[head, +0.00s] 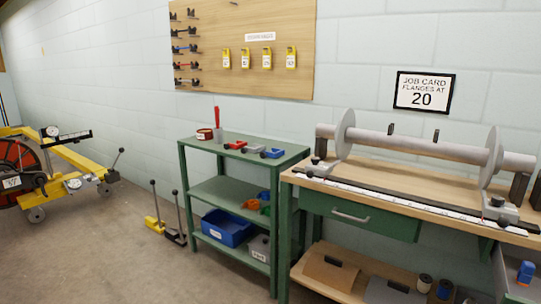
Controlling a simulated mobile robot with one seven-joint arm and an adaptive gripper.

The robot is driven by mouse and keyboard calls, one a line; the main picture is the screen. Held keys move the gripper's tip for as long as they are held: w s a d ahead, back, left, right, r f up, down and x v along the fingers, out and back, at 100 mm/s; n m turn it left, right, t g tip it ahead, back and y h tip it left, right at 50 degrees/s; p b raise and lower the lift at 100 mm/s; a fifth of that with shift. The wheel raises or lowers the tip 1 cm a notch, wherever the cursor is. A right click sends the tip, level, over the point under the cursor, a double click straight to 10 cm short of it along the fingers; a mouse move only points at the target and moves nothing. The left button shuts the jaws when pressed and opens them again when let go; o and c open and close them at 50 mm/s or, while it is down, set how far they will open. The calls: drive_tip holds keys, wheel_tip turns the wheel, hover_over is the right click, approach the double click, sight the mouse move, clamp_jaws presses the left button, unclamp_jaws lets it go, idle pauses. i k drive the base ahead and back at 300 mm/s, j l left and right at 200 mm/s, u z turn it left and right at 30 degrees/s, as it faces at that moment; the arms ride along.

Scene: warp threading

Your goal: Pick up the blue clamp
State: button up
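Several blue items show, and I cannot tell which the task means. A small blue clamp-like piece (272,153) lies on the top shelf of the green cart (225,138), at its right end. Another blue object (526,272) stands on a grey surface at the lower right. A blue-marked tool (184,49) hangs on the wooden wall board. My gripper is not in view.
A workbench (405,180) with a roller between two flanges (420,145) stands right of the cart. A blue bin (226,229) sits on the cart's bottom shelf. Levers (174,222) stand on the floor left of the cart. A yellow wheeled machine (50,170) is at far left. Front-left floor is clear.

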sight(272, 153)
drive_tip(key=i+j+z, duration=0.1)
drive_tip(key=i, duration=0.4)
drive_tip(key=i+j+z, duration=0.1)
drive_tip(key=i+j, duration=0.15)
drive_tip(key=i, duration=0.25)
drive_tip(key=i+j+z, duration=0.1)
drive_tip(key=i+j, duration=0.4)
drive_tip(key=j, duration=0.2)
drive_tip(key=i+j+z, duration=0.15)
drive_tip(key=i+j, duration=0.1)
drive_tip(key=j, duration=0.3)
drive_tip(key=i+j+z, duration=0.1)
drive_tip(key=j, duration=0.35)
drive_tip(key=i+j, duration=0.15)
drive_tip(key=j, duration=0.25)
drive_tip(key=i+j, duration=0.1)
drive_tip(key=j, duration=0.3)
drive_tip(key=z, duration=0.05)
